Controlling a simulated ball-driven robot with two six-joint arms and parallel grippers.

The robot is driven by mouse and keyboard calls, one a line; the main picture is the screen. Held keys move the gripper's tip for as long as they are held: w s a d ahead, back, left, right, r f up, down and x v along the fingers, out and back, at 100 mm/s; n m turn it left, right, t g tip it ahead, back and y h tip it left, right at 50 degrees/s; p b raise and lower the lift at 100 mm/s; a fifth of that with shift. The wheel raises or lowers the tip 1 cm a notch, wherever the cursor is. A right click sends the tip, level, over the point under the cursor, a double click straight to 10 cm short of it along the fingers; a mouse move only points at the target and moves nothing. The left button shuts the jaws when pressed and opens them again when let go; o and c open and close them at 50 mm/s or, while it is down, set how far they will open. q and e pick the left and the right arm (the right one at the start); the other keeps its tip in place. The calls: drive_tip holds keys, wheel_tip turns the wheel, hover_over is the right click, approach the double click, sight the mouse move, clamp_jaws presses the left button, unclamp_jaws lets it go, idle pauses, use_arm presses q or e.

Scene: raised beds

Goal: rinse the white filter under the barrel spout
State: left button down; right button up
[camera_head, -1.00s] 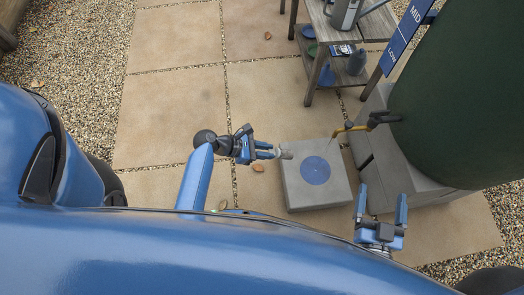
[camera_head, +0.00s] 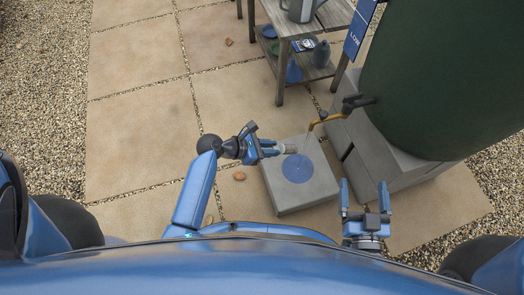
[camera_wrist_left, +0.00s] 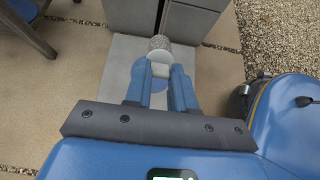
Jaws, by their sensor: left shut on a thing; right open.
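The filter (camera_head: 288,148) is a small pale grey-white piece held at the tips of my left gripper (camera_head: 270,147), which is shut on it. In the left wrist view the filter (camera_wrist_left: 160,44) has a speckled, mesh-like end beyond the fingers (camera_wrist_left: 160,75). The brass spout (camera_head: 328,118) juts left from the green barrel (camera_head: 445,75). The filter is a little left of and below the spout's mouth in the head view, apart from it. A faint thin line hangs under the mouth; I cannot tell if it is water. My right gripper (camera_head: 364,195) is open and empty.
A grey block (camera_head: 320,190) with a blue disc (camera_head: 297,168) lies under the spout. The barrel stands on a grey plinth (camera_head: 375,165). A wooden bench (camera_head: 283,70) with pots stands behind. Paving is clear to the left; gravel edges it.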

sight(283, 146)
use_arm(q)
drive_tip(key=shift+w+d, duration=0.15)
drive_tip(key=shift+d, duration=0.3)
drive_tip(key=shift+w+d+r+p, duration=0.15)
drive_tip(key=shift+d+p, duration=0.15)
drive_tip(key=shift+w+d+p, duration=0.3)
drive_tip(key=shift+d, duration=0.45)
drive_tip(key=shift+w+d+p, duration=0.25)
drive_tip(key=shift+w+d, duration=0.05)
drive_tip(key=shift+d, duration=0.45)
idle(0.8)
drive_tip(key=shift+a+p, duration=0.3)
drive_tip(key=s+a+r+p, duration=0.1)
drive_tip(key=s+a+p, duration=0.4)
drive_tip(key=a, duration=0.7)
drive_tip(key=shift+s+a+r+p, duration=0.2)
drive_tip(key=shift+r+p, duration=0.15)
drive_tip(key=shift+p, duration=0.9)
